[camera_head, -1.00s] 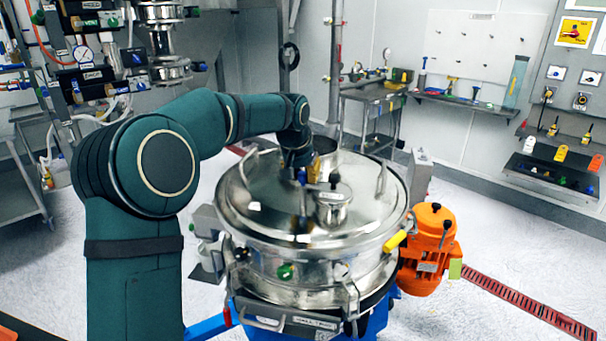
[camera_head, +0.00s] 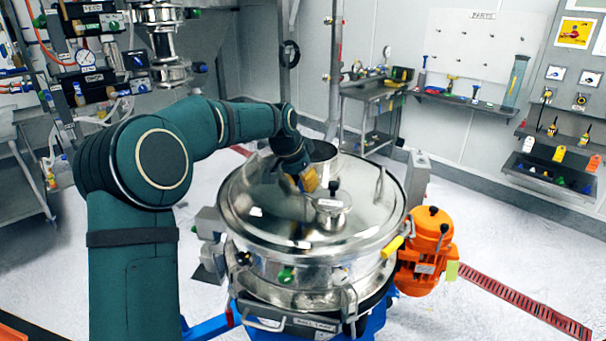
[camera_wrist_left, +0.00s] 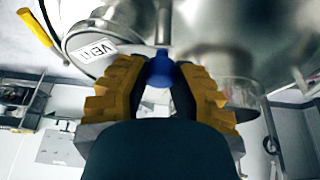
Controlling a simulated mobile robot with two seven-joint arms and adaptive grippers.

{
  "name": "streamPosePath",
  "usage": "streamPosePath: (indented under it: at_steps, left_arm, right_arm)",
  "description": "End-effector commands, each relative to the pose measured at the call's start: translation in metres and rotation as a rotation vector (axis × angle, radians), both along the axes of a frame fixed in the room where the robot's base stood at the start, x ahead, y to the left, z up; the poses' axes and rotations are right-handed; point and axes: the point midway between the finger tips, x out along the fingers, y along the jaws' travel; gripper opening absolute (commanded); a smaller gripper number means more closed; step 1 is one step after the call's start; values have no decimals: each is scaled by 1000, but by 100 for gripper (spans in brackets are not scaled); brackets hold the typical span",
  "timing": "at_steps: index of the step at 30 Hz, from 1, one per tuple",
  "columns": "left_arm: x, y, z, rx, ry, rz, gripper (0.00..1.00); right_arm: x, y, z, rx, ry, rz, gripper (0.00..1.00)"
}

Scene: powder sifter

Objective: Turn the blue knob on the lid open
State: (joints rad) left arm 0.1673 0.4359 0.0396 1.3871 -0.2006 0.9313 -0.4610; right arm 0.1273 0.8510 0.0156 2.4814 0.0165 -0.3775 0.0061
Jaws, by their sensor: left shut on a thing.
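The shiny round lid (camera_head: 262,208) sits on the steel sifter. The small blue knob (camera_wrist_left: 161,72) shows in the left wrist view, between the yellow fingers of my left gripper (camera_wrist_left: 160,82), which is shut on it. A steel cylinder with a VENT label (camera_wrist_left: 92,48) is beside the knob there. In the head view, my left gripper (camera_head: 309,181) reaches down to the lid just left of the vent port (camera_head: 334,208). The blue knob is hidden there by the gripper. My right gripper is not in view.
Lid handles (camera_head: 380,186), a green knob (camera_head: 286,275) and a yellow handle (camera_head: 394,246) are nearby. An orange motor (camera_head: 428,245) stands right of the sifter. Open floor lies further right.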

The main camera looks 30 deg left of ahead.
Motion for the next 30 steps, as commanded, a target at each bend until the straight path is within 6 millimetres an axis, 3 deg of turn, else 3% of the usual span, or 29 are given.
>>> streamPosePath:
  at_steps: [30]
  left_arm:
    - [1,-1,1,-3,1,-940,0]
  right_arm:
    - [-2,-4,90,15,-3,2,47]
